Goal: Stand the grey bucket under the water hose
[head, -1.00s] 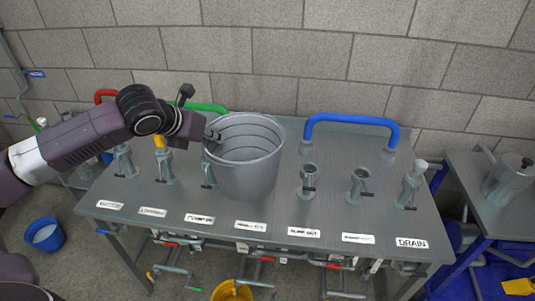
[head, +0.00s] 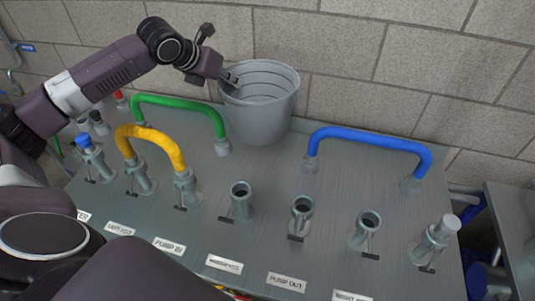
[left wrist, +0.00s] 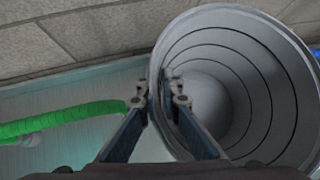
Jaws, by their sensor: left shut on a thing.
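The grey bucket (head: 258,118) is upright over the back of the metal table, between the green hose and the blue hose. I cannot tell whether its base touches the table. My left gripper (head: 231,77) is shut on its left rim. In the left wrist view, the fingers (left wrist: 165,95) pinch the wall of the bucket (left wrist: 215,100), which looks empty. A grey pipe (head: 15,55) with a blue tag (head: 26,47) is on the wall at the far left; I cannot tell whether it is the water hose. My right gripper is not in view.
The metal table (head: 330,215) carries a green hose (head: 180,103), a yellow hose (head: 150,135), a blue hose (head: 370,135) and several upright open pipe stubs, with labels along the front. A brick wall (head: 340,60) stands behind. Another table (head: 510,215) is at the right.

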